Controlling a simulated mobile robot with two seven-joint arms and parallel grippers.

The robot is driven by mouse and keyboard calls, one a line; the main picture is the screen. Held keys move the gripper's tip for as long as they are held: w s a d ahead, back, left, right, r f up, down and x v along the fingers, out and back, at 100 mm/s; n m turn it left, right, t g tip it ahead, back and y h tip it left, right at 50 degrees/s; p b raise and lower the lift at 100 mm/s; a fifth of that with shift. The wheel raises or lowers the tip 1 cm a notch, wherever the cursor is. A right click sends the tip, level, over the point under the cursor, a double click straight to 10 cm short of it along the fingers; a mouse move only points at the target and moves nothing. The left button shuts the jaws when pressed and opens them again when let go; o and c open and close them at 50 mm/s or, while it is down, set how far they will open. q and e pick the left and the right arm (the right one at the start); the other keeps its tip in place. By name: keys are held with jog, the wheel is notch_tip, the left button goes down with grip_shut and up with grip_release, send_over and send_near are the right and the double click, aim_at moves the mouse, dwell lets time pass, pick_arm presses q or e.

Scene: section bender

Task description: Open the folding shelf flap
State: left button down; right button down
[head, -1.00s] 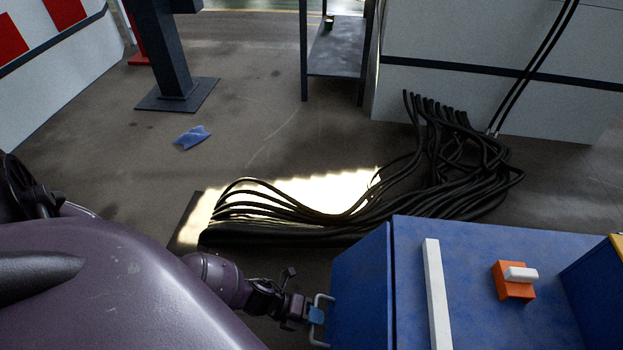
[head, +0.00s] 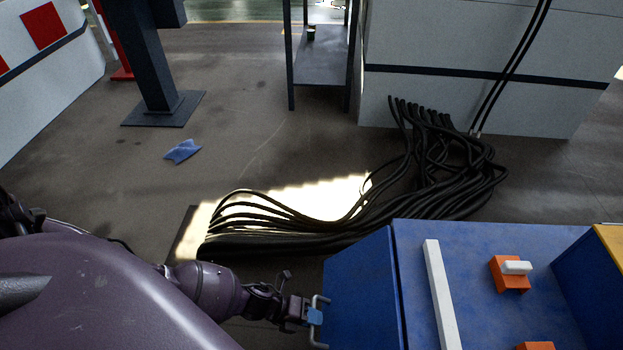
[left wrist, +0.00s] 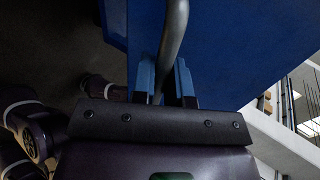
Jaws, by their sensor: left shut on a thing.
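The blue folding shelf flap (head: 362,285) is at the left side of the blue cabinet in the head view. It slopes outward and down from the cabinet top's left edge. A silver bar handle (head: 320,300) is on its outer edge. My left gripper (head: 315,316) is shut on this handle, its blue-tipped fingers on either side of the bar. In the left wrist view, the handle (left wrist: 173,40) runs between the fingers (left wrist: 164,85), and the blue panel (left wrist: 235,50) is close beyond. The lower part of the flap is cut off. My right gripper is not in view.
The blue cabinet top (head: 480,300) carries a white strip (head: 440,295) and an orange block with a white piece (head: 511,273). Thick black cables (head: 350,225) lie on the floor behind the flap. A blue scrap (head: 183,151) lies on open floor.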

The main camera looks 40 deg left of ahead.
pick_arm(q)
jog(key=c, duration=1.2)
grip_release()
jog(key=shift+o, duration=0.3)
jog(key=p+v, duration=0.2)
jog(key=v, duration=0.8)
jog(key=shift+a+r+p, duration=0.25)
jog(key=shift+r+p, duration=0.05)
jog(key=shift+s, duration=0.2)
